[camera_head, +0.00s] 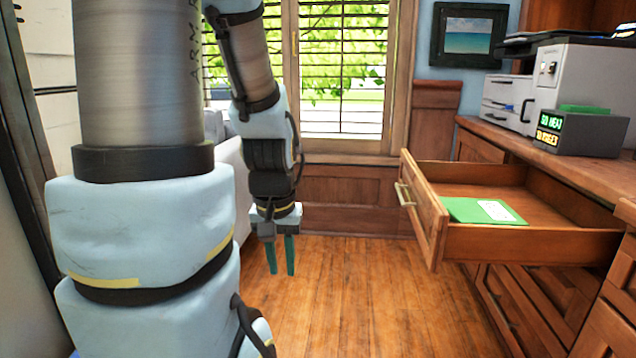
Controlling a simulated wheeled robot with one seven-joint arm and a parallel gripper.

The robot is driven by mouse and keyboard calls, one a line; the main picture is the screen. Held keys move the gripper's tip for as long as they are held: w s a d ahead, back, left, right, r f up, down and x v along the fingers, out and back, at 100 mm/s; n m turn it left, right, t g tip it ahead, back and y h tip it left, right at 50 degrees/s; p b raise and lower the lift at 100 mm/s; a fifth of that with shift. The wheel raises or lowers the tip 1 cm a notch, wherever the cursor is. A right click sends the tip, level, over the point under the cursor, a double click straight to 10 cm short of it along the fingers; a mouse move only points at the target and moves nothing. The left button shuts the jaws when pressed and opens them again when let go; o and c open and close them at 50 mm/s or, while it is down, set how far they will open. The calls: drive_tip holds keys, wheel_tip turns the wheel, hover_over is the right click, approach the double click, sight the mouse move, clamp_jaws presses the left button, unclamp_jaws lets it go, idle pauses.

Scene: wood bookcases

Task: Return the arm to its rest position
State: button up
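My gripper (281,256) hangs from my arm near the middle of the view, its two green fingers pointing down over the wood floor. The fingers are a little apart with nothing visible between them. My arm's large pale-blue and grey links fill the left of the view. The gripper is left of the open drawer and apart from it.
A wooden drawer (440,241) stands pulled out at the right, with a green booklet (482,211) in it. A printer (580,85) and a dark box with lit labels (582,133) stand on the desktop above. The floor (370,300) between is clear. A shuttered window is behind.

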wheel_tip(320, 180, up, 31)
drive_tip(key=p, duration=2.9)
